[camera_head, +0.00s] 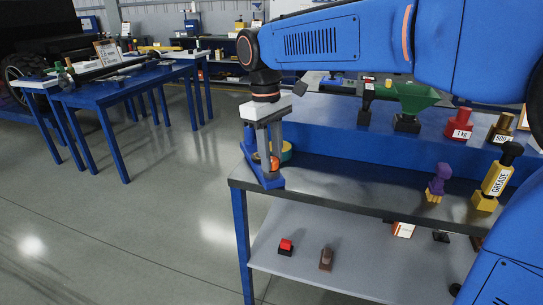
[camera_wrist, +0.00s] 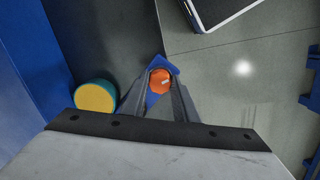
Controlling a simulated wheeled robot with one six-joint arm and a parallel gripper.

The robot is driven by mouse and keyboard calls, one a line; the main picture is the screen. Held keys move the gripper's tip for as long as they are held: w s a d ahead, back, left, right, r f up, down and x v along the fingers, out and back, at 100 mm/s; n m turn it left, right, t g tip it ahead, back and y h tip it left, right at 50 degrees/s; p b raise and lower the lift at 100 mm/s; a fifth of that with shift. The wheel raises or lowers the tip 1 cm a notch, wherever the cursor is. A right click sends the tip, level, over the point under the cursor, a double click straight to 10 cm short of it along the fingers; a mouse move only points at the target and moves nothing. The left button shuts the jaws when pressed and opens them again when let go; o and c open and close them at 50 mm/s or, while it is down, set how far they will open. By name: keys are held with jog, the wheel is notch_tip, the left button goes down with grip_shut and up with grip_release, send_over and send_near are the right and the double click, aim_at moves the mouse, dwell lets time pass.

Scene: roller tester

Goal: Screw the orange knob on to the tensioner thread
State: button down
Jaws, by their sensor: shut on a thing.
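The orange knob (camera_head: 275,163) is at the near left corner of the workbench, low between the fingers of my gripper (camera_head: 270,165). In the wrist view the orange knob (camera_wrist: 160,80) shows from above as a round cap with a small pale mark. My gripper (camera_wrist: 160,90) points down and is shut on it. The blue tensioner (camera_head: 268,182) lies under the knob at the bench corner; its pointed blue plate (camera_wrist: 174,69) shows around the knob in the wrist view. The thread is hidden, so I cannot tell whether the knob sits on it.
A teal and yellow round piece (camera_wrist: 95,96) stands beside the tensioner. The metal bench top (camera_head: 340,182) is clear to the right up to a purple and yellow piece (camera_head: 438,180) and a grease container (camera_head: 496,180). A raised blue ledge (camera_head: 340,145) runs behind.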

jog(key=m, duration=0.4)
jog(key=shift+m, duration=0.3)
jog(key=shift+y, duration=0.3)
jog(key=shift+m, duration=0.6)
jog(key=m, duration=0.5)
jog(key=shift+y, duration=0.3)
jog(key=shift+m, duration=0.9)
jog(key=m, duration=0.8)
jog(key=shift+y, duration=0.4)
